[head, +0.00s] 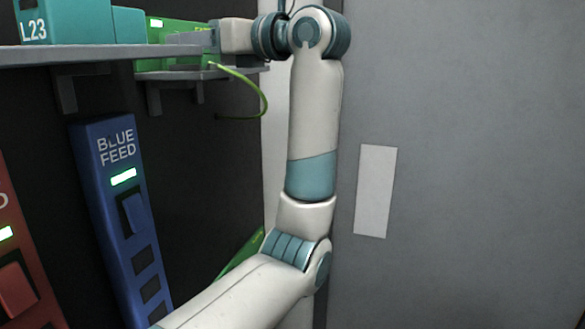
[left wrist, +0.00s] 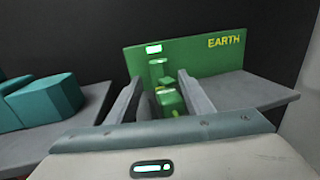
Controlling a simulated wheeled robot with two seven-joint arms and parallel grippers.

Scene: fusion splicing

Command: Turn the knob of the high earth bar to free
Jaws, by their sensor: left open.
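The high earth bar (left wrist: 205,60) is a green panel lettered EARTH on a grey shelf. It also shows in the head view (head: 182,30), partly behind my left gripper (head: 207,38). A small lit window sits on the panel. Green knob-like parts (left wrist: 168,100) stand in front of it, between the two fingers of my left gripper (left wrist: 160,84) in the left wrist view. The fingers are open, one on each side; I cannot tell whether they touch. The knob's setting cannot be read. My right gripper is in neither view.
Teal blocks (left wrist: 45,98) stand left of the earth bar. Below the shelf (head: 110,52) are a blue unit marked BLUE FEED (head: 112,190) and a red unit (head: 20,270). A green-yellow wire (head: 258,92) hangs beside the shelf. A grey wall (head: 470,160) fills the right.

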